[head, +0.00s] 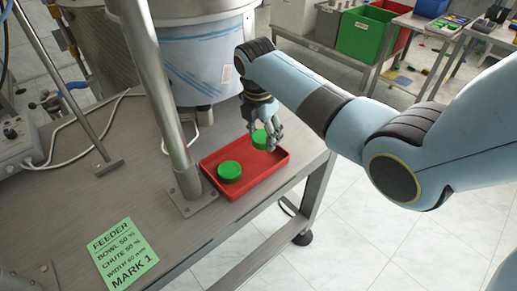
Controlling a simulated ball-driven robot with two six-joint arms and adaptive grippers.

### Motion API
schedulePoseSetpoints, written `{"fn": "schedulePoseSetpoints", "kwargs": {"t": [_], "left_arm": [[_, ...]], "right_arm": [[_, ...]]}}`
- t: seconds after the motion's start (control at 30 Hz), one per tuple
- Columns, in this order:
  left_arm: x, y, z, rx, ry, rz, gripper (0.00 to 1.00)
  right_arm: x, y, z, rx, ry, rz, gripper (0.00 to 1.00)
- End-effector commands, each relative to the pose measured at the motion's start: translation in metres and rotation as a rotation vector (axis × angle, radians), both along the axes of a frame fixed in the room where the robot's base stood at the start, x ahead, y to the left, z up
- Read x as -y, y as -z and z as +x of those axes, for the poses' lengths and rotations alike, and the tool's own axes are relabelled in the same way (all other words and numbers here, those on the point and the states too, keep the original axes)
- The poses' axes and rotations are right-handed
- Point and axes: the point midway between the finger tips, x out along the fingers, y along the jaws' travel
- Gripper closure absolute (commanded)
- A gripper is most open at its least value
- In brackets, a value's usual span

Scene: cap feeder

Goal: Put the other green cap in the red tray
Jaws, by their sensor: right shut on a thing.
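The red tray (237,193) lies on the grey metal bench near its right edge. One green cap (230,171) lies flat in the left part of the tray. The other green cap (259,138) is held by my right gripper (264,143), which is shut on it over the back right part of the tray. The fingers partly cover this cap. I cannot tell whether the held cap touches the tray floor. My left gripper is not in view.
A metal post (158,90) on a base plate stands just left of the tray. The large feeder bowl (207,55) stands behind it. A green label card (122,254) lies at the front left.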

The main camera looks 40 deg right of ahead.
Motion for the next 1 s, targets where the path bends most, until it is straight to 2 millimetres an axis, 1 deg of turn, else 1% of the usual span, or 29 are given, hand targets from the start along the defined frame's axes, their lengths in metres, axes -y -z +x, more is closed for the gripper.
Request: {"fn": "schedulePoseSetpoints", "kwargs": {"t": [0.07, 0.17, 0.3, 0.4, 0.77, 0.8, 0.97, 1.0], "left_arm": [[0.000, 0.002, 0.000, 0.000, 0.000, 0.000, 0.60], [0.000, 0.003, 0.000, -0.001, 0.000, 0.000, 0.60], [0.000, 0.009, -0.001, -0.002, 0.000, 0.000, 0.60], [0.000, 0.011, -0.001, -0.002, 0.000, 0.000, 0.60], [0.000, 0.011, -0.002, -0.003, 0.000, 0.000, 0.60], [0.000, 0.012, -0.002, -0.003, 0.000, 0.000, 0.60], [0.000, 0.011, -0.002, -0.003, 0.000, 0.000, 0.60], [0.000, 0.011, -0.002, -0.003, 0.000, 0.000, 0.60]], "right_arm": [[-0.007, 0.005, 0.003, -0.001, 0.000, 0.001, 0.58], [-0.009, 0.011, 0.004, -0.002, 0.000, 0.000, 0.58], [-0.009, 0.034, 0.003, -0.003, 0.000, -0.001, 0.58], [-0.009, 0.045, 0.004, -0.002, 0.000, -0.001, 0.58], [-0.009, 0.048, 0.003, -0.001, 0.000, -0.001, 0.58], [-0.009, 0.049, 0.003, -0.001, 0.000, -0.001, 0.44], [-0.009, 0.048, 0.003, -0.001, 0.000, -0.001, 0.24], [-0.009, 0.048, 0.003, -0.001, 0.000, -0.001, 0.22]]}}
